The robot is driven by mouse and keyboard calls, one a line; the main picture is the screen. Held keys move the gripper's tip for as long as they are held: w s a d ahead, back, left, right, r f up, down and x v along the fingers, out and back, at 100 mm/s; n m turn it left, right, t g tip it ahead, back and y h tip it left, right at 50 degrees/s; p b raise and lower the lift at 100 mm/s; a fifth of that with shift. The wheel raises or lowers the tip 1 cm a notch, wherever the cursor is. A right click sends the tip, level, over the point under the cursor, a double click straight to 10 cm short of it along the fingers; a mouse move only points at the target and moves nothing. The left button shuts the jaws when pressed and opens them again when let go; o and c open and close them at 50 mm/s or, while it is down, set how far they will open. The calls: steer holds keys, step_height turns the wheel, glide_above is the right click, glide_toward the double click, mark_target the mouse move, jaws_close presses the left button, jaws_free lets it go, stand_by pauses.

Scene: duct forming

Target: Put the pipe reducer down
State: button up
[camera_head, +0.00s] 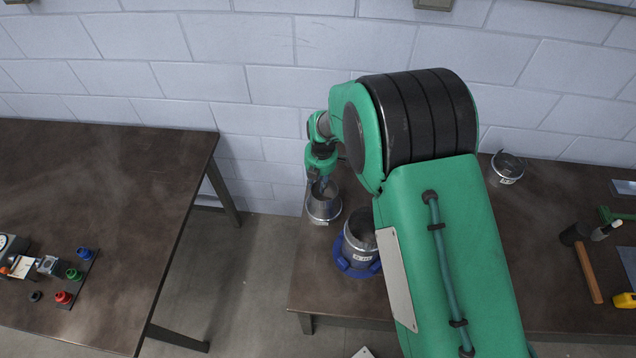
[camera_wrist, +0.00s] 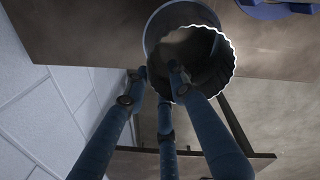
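The pipe reducer (camera_head: 323,209) is a grey metal, round, open-ended piece at the left edge of the right-hand table. My gripper (camera_head: 318,181) reaches down at its rim from above. In the wrist view the reducer (camera_wrist: 213,68) shows its jagged, bright rim and dark opening. One finger of my gripper (camera_wrist: 157,78) goes inside the opening and the others lie outside, with the wall between them. The fingers look closed on the wall. Part of the reducer lies past the table edge in the wrist view; whether its base touches the table is unclear.
A metal duct piece in a blue ring (camera_head: 358,262) stands close to the reducer's right. Another metal piece (camera_head: 507,168) stands at the back of the right table (camera_head: 545,230). A hammer (camera_head: 588,272) lies far right. A floor gap separates the left table (camera_head: 130,190).

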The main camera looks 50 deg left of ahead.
step_height(320, 180, up, 12)
steer(key=d+b, duration=0.1)
stand_by(0.6)
steer(key=shift+r, duration=0.1)
stand_by(0.4)
steer(key=shift+w, duration=0.1)
stand_by(0.3)
